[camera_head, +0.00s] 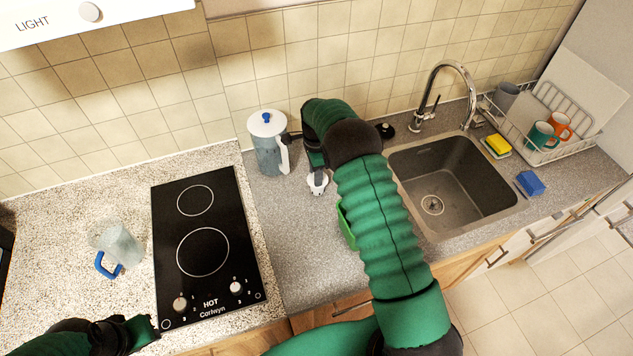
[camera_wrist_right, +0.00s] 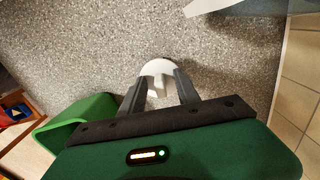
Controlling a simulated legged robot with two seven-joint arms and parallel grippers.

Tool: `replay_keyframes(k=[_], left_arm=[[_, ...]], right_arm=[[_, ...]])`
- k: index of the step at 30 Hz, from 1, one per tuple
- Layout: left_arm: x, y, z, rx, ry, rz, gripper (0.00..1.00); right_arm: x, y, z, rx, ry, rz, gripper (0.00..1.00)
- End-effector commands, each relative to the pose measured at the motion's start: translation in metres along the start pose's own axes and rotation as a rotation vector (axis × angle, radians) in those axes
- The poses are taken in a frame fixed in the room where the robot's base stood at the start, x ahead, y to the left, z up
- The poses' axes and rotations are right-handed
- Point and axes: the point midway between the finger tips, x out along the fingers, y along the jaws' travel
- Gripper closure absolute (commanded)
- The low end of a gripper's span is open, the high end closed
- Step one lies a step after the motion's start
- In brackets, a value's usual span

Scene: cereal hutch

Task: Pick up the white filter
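The white filter (camera_head: 317,182) sits on the grey counter, right of the white-lidded pitcher (camera_head: 268,145). In the right wrist view the filter (camera_wrist_right: 158,76) is a round white piece with a narrower raised part. My right gripper (camera_wrist_right: 162,82) is open, with its dark fingers on either side of that raised part. I see gaps between fingers and filter; I cannot tell if they touch. In the head view my right gripper (camera_head: 316,166) is mostly hidden by its own wrist. My left gripper (camera_head: 150,332) is at the lower left, away from the filter; its fingers are unclear.
A green container (camera_wrist_right: 82,118) stands close to my right gripper. A cooktop (camera_head: 205,240) and a clear jug with a blue handle (camera_head: 115,245) are to the left. The sink (camera_head: 455,180), sponges and dish rack (camera_head: 550,120) are to the right. The tiled wall is behind.

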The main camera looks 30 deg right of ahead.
Motion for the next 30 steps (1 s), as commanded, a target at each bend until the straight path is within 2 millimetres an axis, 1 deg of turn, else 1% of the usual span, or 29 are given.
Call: replay_keyframes(k=[2,9,10,11,30], left_arm=[[0.0006,-0.0001,0.0003,0.000,0.000,0.000,0.72],[0.0006,0.0000,0.0003,0.000,-0.001,0.000,0.72],[0.0006,0.0000,0.0003,0.000,0.000,0.000,0.72],[0.0006,0.0000,0.0003,0.000,0.000,0.000,0.72],[0.0008,0.0000,0.0003,0.000,0.000,0.000,0.72]], right_arm=[[0.0011,-0.0002,-0.0024,0.001,-0.001,0.001,0.63],[0.0015,-0.0006,-0.0045,0.001,-0.003,0.001,0.95],[0.0015,-0.0006,-0.0046,0.001,-0.003,0.001,0.98],[0.0015,-0.0006,-0.0045,0.001,-0.003,0.001,1.00],[0.0029,0.0007,-0.0026,0.001,-0.003,0.006,1.00]])
